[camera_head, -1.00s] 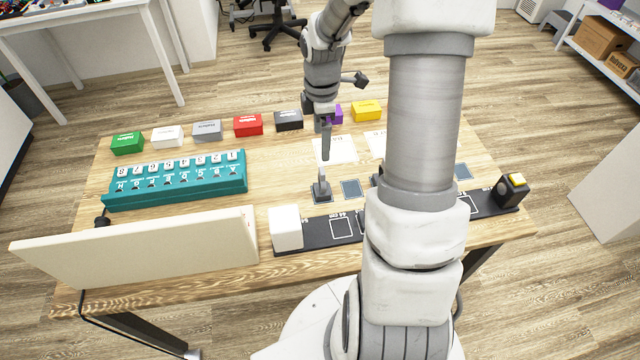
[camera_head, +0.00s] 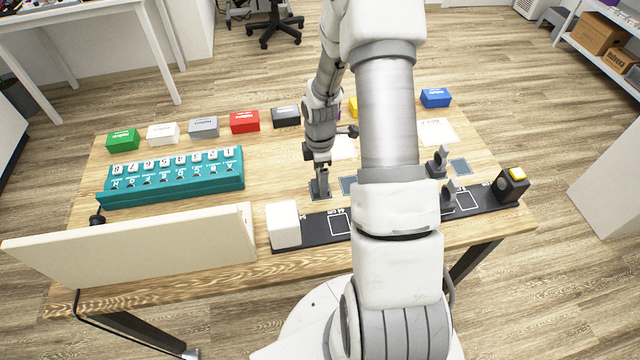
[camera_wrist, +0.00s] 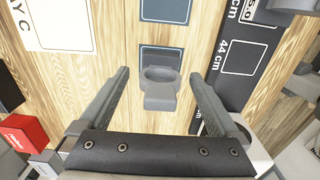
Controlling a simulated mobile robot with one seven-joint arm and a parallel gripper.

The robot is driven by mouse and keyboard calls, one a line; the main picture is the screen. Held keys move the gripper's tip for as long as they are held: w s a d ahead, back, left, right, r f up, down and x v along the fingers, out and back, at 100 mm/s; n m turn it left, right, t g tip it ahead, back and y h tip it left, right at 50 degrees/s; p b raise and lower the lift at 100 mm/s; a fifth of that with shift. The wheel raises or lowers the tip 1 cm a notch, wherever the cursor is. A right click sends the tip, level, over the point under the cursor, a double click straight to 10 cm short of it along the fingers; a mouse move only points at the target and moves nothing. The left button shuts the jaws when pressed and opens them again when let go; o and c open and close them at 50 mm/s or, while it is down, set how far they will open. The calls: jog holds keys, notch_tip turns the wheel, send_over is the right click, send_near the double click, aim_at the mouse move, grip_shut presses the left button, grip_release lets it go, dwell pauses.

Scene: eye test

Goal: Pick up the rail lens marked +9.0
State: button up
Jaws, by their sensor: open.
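A grey rail lens with a round ring on a block-like foot (camera_wrist: 160,97) stands on the table in the wrist view, close to a dark pad. It lies between the two fingers of my gripper (camera_wrist: 159,73), which are apart with a gap on both sides of it. No +9.0 marking is readable on it. In the head view my gripper (camera_head: 319,188) is low over the table at this lens and mostly hides it. Two other dark lens pieces (camera_head: 437,163) (camera_head: 447,196) stand to the right, near and on the rail.
The black rail (camera_head: 338,226) with marked squares runs along the front, with a white cube (camera_head: 284,224) and a yellow-topped black box (camera_head: 511,185) at its ends. A teal rack (camera_head: 170,180), a cream panel (camera_head: 130,242) and several coloured boxes (camera_head: 245,122) stand around.

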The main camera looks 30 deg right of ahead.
jog(key=shift+f, duration=0.3)
jog(key=c, duration=1.5)
grip_shut()
jog(key=shift+r, duration=0.15)
